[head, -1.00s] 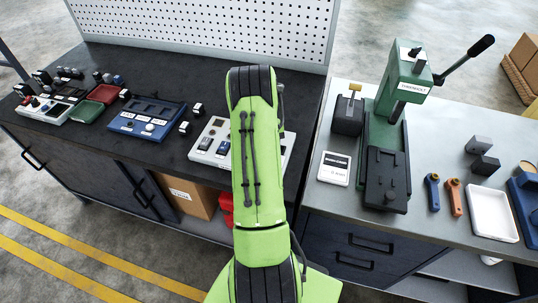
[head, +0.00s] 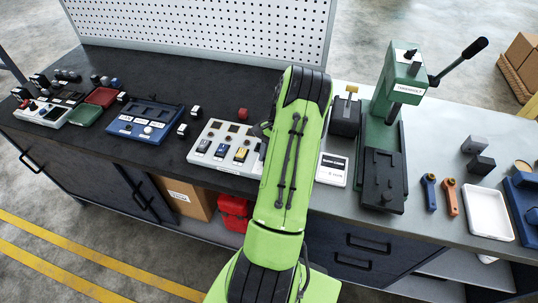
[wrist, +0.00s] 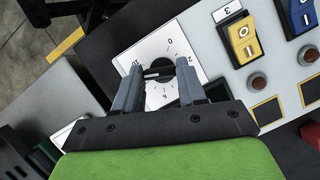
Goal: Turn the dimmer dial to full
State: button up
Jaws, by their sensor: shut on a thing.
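The dimmer dial shows in the wrist view as a dark knob (wrist: 158,71) with a pale mark, on a white square scale plate (wrist: 150,48) with printed numbers. My gripper (wrist: 158,76) has its two grey fingers on either side of the knob and is shut on it. Numbers such as 0, 2 and 6 show around the knob; the exact setting is hard to read. The dial sits on a pale switch panel (wrist: 207,48). In the head view the panel (head: 206,131) is partly visible, but my arm hides the dial and my gripper.
On the panel, a yellow rocker switch (wrist: 243,38) and a blue one (wrist: 302,14) are near the dial, with brown round parts beside them. A green press (head: 385,150) stands on the right bench.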

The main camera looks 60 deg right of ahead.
jog(key=shift+s+m+t+h+p, duration=0.15)
jog(key=shift+m+t+p, duration=0.25)
jog(key=shift+m, duration=0.7)
jog(key=shift+m+t+h+p, duration=0.25)
jog(key=shift+m+t+p, duration=0.15)
jog(key=shift+m, duration=0.7)
jog(key=o, duration=1.1)
jog(key=shift+c, duration=0.2)
jog(key=p+v, duration=0.1)
jog(key=v, duration=1.4)
jog(key=shift+r, duration=0.35)
jog(key=shift+s, duration=0.15)
